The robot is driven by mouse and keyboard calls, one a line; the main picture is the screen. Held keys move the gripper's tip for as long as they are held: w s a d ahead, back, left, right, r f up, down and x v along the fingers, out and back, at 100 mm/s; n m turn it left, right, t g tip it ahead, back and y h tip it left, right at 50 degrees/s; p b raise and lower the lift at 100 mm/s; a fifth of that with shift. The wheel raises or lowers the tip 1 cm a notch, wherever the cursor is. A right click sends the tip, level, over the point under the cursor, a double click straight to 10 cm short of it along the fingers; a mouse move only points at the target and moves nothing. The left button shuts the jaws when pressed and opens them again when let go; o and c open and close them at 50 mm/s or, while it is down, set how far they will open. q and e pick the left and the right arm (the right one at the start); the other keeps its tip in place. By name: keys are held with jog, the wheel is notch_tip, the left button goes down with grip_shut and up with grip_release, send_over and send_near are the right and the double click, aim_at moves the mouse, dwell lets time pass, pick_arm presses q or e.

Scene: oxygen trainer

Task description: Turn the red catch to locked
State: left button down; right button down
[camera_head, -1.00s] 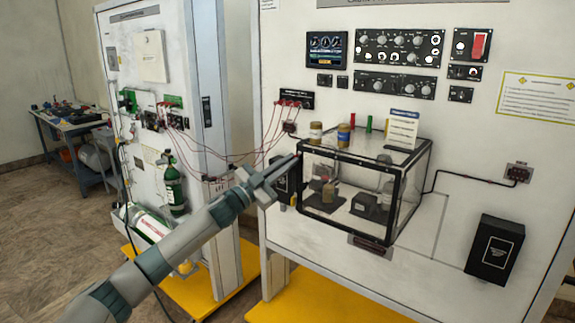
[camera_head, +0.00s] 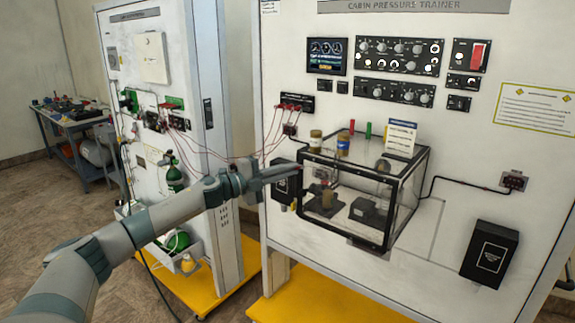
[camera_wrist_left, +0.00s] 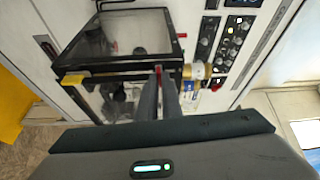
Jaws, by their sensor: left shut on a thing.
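The clear box (camera_head: 345,215) with a black frame stands out from the upright trainer panel. My left gripper (camera_head: 297,168) reaches in from the left, its fingertips at the box's upper left edge. In the left wrist view my left gripper (camera_wrist_left: 166,84) has its two fingers close together, shut on the red catch (camera_wrist_left: 158,70). Only a thin red strip of the catch shows past the fingertips. In the head view the fingers hide the catch, and I cannot read its position. My right gripper is in neither view.
Two jars (camera_head: 315,142) and a small card (camera_head: 401,138) stand on the box top. A black box (camera_head: 490,252) is at lower right. Red tubes run above my left wrist.

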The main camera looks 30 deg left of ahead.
pick_arm(q)
jog(key=shift+m+g+p, duration=0.3)
jog(key=shift+m+p, duration=0.15)
jog(key=shift+m, duration=0.15)
jog(key=c, duration=1.9)
grip_release()
jog(key=shift+c, duration=0.2)
jog(key=shift+s, duration=0.1)
